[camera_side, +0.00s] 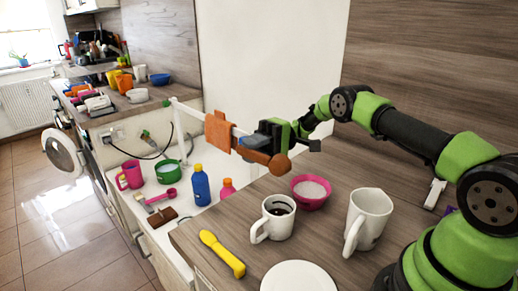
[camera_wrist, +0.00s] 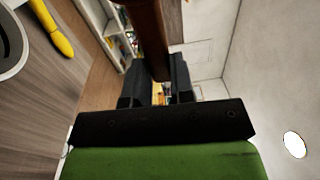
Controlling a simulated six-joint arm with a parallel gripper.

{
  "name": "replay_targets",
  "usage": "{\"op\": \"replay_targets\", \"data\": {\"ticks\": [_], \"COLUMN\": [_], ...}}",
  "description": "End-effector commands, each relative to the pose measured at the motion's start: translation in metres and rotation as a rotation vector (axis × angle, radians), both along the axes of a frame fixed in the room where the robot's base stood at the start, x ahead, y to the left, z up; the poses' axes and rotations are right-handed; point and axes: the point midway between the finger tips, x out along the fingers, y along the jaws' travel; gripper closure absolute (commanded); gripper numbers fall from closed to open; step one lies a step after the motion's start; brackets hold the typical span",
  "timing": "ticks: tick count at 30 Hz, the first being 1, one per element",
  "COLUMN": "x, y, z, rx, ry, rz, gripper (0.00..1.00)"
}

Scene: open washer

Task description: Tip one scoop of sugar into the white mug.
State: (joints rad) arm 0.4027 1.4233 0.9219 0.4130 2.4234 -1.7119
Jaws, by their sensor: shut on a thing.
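My gripper (camera_side: 270,138) is shut on a brown scoop (camera_side: 262,156) and holds it in the air behind the mug and bowl. Its rounded end is at the right; whether it holds sugar cannot be seen. In the wrist view, the brown handle (camera_wrist: 152,35) runs up from between the dark fingers (camera_wrist: 156,82). A white mug (camera_side: 282,230) with dark contents stands upright on the wooden counter. A pink bowl (camera_side: 311,202) of white sugar (camera_side: 311,188) stands just behind and right of it. A round rim (camera_wrist: 22,62), apparently the mug's, shows at the wrist view's left edge.
A taller white mug-like jug (camera_side: 369,218) stands right of the mug. A yellow-handled utensil (camera_side: 222,252) and a white plate (camera_side: 297,278) lie in front. Bottles (camera_side: 201,186) stand left, lower down.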

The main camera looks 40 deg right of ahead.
Motion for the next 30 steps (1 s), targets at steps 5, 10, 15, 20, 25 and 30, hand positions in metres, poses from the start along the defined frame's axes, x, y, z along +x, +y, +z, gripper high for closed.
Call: {"op": "replay_targets", "data": {"ticks": [5, 10, 15, 20, 25, 30], "x": [0.000, -0.001, -0.003, -0.004, -0.006, -0.007], "y": [0.003, 0.007, 0.012, 0.018, 0.025, 0.031], "z": [0.007, 0.016, 0.025, 0.030, 0.034, 0.034], "rx": [-0.136, -0.349, -0.581, -0.807, -1.057, -1.318], "ry": [-0.033, -0.082, -0.137, -0.188, -0.250, -0.310], "rz": [0.006, 0.004, 0.005, 0.004, 0.007, 0.011], "gripper": [1.00, 1.00, 1.00, 1.00, 1.00, 1.00]}}
